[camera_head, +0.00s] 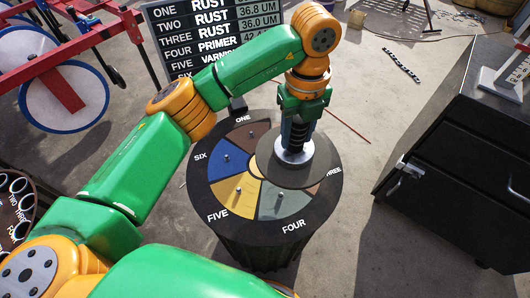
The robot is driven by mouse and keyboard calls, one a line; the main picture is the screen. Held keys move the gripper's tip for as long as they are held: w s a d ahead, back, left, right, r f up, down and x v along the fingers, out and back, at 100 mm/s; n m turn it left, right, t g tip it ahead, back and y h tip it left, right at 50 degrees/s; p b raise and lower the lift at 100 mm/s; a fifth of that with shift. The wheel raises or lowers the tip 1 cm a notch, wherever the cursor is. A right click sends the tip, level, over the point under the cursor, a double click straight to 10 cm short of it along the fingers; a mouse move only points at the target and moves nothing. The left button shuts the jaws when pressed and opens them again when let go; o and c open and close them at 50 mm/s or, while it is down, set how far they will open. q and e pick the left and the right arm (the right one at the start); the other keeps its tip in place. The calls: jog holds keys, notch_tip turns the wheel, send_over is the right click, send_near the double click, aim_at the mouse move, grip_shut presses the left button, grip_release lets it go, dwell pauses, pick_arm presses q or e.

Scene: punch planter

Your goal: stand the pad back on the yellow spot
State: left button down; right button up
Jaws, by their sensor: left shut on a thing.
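My left arm reaches in from the left. Its gripper (296,138) points down over the right part of a round dial table and is shut on the pale metal hub of a dark round disc, which I take to be the pad (268,158). The pad lies flat or hovers just over the dial; I cannot tell which. It hides the dial's right part and some of its middle. A small yellow patch (254,168) shows at the dial's centre, beside the pad's left edge. The wedge by FIVE (232,190) is also yellow. My right gripper is out of view.
The dial table (217,226) has coloured wedges with small pegs and a dark numbered rim. A lettered board (215,30) stands behind it. A black cabinet (455,170) is at right, a red-framed wheeled cart (65,95) at left. Open floor lies between dial and cabinet.

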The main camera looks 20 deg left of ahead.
aim_at(265, 139)
pick_arm(q)
jog(key=a+f, duration=0.2)
jog(key=w+a+f, duration=0.1)
jog(key=a+f, duration=0.1)
jog(key=a, duration=0.1)
jog(key=a+f, duration=0.2)
jog(key=f, duration=0.1)
jog(key=shift+w+a, duration=0.2)
jog(key=shift+w, duration=0.2)
notch_tip(265, 139, down, 3)
jog(key=shift+r, duration=0.1)
jog(key=shift+f, duration=0.3)
jog(key=shift+c, duration=1.9)
grip_release()
jog(key=shift+r+p, duration=0.3)
notch_tip(265, 139, up, 12)
jog(key=shift+f, duration=0.1)
